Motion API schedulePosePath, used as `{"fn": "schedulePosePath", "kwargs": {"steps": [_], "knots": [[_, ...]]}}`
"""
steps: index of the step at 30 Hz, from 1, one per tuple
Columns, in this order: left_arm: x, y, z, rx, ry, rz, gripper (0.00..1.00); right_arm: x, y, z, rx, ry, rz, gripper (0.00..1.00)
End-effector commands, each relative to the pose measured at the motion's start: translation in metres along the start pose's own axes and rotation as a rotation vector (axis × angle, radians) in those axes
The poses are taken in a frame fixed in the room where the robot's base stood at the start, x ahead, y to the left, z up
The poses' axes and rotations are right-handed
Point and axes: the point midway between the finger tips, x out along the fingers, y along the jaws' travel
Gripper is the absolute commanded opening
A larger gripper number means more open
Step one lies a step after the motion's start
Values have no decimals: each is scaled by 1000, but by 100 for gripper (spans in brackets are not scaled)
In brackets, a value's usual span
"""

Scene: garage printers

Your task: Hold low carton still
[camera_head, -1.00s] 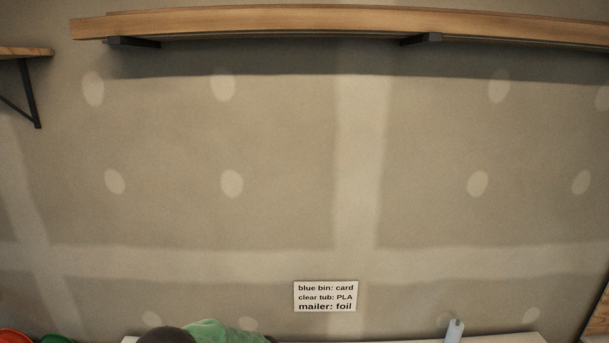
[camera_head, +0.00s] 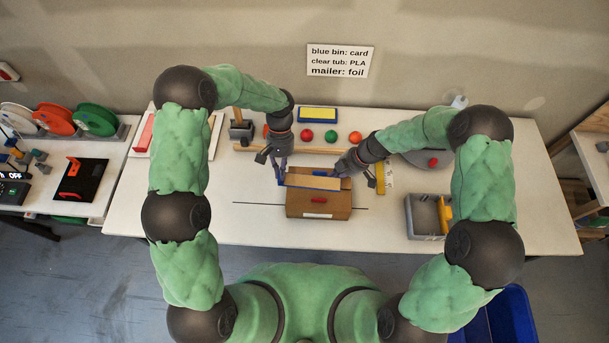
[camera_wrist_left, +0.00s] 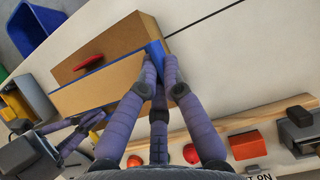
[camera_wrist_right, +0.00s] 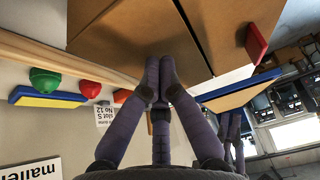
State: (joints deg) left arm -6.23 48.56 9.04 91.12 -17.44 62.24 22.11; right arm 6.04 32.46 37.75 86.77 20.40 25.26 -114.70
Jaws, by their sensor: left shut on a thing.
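The low carton (camera_head: 318,204), brown cardboard with a small red piece on it, sits at the front middle of the white table. A tan, blue-edged panel (camera_head: 312,182) shows at its back. My left gripper (camera_head: 280,175) is shut on the blue-edged left end of the carton; the left wrist view shows the blue edge between its fingertips (camera_wrist_left: 159,62). My right gripper (camera_head: 347,168) is at the carton's back right corner. In the right wrist view its fingertips (camera_wrist_right: 159,62) are together by the cardboard (camera_wrist_right: 130,40); contact is unclear.
Behind stand a wooden rail with red and green balls (camera_head: 331,135) and a blue-yellow block (camera_head: 318,114). A grey open box (camera_head: 422,218) with a yellow part stands right. A blue bin (camera_head: 515,315) is on the floor. Table left of the carton is mostly clear.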

Motion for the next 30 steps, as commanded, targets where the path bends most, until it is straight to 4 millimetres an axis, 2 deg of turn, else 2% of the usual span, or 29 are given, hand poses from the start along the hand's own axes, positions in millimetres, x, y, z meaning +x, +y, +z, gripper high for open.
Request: {"fn": "schedulePosePath", "kwargs": {"steps": [1,5,30], "knots": [[0,0,-1,-1,2,1,0,7,-7,2,3,0,-14,0],[0,0,0,-1,2,1,0,4,-7,0,2,0,-14,0],[-10,0,5,0,0,0,0,-50,-1,-28,-1,0,-2,0]]}}
